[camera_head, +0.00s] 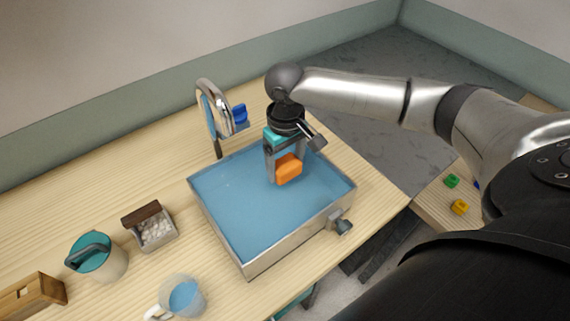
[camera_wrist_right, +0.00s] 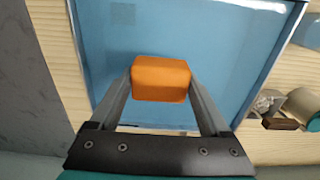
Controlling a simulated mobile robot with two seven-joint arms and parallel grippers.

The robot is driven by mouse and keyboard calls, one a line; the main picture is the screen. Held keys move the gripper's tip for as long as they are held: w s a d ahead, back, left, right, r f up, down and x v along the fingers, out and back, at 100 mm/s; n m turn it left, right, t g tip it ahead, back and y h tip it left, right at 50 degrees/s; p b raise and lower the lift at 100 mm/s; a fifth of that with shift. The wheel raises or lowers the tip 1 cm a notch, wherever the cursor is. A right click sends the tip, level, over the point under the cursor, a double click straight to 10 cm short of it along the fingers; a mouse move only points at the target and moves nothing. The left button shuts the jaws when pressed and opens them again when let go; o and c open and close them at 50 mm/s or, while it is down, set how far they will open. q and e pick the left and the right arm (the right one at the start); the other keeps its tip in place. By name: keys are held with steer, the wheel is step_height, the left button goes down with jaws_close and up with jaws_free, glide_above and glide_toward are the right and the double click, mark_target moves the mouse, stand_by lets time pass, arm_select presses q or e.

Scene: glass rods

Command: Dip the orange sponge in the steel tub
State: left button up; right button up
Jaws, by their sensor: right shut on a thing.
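The orange sponge (camera_head: 288,171) is held between the fingertips of my right gripper (camera_head: 284,167). In the right wrist view the sponge (camera_wrist_right: 161,78) sits squarely between the two fingers of the gripper (camera_wrist_right: 161,88). The steel tub (camera_head: 250,268) is a wide rectangular basin filled with blue water. The gripper points down over the tub's back right part. The sponge is within the tub's outline, at or just above the water; I cannot tell whether it touches. My left gripper is not in view.
A steel faucet (camera_head: 204,95) with a blue handle stands behind the tub. A valve (camera_head: 342,226) sticks out of its right side. A teal-lidded canister (camera_head: 98,258), a box of white pieces (camera_head: 155,234), a water pitcher (camera_head: 184,297) and a wooden box (camera_head: 32,297) stand left and in front.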

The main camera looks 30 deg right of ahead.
step_height(320, 180, down, 2)
steer(key=shift+b, duration=0.95)
steer(key=shift+f+b, duration=1.2)
steer(key=shift+f, duration=3.65)
step_height(320, 180, up, 11)
steer(key=p, duration=1.3)
step_height(320, 180, up, 3)
steer(key=p, duration=0.4)
step_height(320, 180, up, 2)
steer(key=shift+r+p, duration=0.1)
steer(key=shift+p, duration=0.3)
